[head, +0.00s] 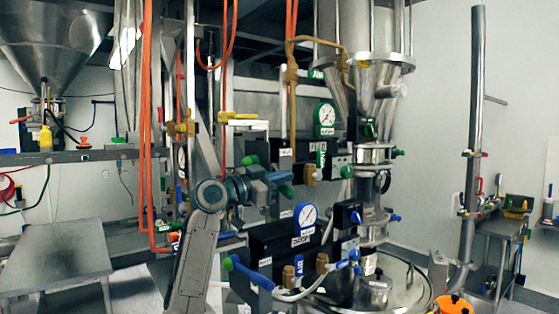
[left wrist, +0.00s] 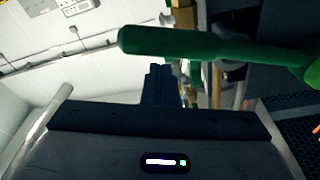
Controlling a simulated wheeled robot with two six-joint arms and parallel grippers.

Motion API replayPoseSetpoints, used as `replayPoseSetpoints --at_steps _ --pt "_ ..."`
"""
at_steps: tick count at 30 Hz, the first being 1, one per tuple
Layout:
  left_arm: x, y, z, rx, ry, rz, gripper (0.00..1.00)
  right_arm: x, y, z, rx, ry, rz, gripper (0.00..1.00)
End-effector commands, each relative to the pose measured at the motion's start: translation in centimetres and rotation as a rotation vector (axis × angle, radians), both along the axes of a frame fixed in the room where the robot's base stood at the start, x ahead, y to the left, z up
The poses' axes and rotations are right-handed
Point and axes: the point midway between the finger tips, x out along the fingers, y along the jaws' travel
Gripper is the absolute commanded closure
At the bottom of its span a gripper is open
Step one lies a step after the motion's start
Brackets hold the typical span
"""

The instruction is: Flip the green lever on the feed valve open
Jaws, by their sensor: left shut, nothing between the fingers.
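In the left wrist view, a green lever handle (left wrist: 200,42) lies almost level across the upper part, close to the camera. Its rounded tip is at the left, and a second green part (left wrist: 313,72) shows at the right edge. My left gripper (left wrist: 158,85) is shut and empty, with its dark fingers below the handle in the picture; I cannot tell whether they touch it. In the head view my left gripper (head: 288,177) points right, with a green end (head: 287,191) just below its fingertips and another green piece (head: 250,160) above its wrist. The valve body is mostly hidden. My right gripper is not in view.
Black boxes with a green-rimmed gauge (head: 325,117) and a blue-rimmed gauge (head: 306,215) stand close to my gripper. A blue-handled valve (head: 340,265) and the steel sifter column (head: 373,180) are at the right. Orange hoses (head: 146,120) hang at the left.

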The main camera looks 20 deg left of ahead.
Motion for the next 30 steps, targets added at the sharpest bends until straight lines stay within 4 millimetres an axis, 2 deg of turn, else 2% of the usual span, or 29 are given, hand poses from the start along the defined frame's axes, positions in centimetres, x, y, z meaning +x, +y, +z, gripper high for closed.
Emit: replayPoseSetpoints --at_steps 4,16,24,30 --pt "0.0 0.4 -0.7 0.0 0.0 0.0 1.0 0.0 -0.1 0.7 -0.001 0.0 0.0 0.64" --pt "0.0 0.5 -1.1 0.0 -0.001 0.0 1.0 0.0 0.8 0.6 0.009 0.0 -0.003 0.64" --pt "0.2 0.7 -3.0 0.063 -0.048 -0.001 1.0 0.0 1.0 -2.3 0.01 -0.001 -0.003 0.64" --pt "0.3 0.8 -3.1 0.097 -0.075 -0.001 1.0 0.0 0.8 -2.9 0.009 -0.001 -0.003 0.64"
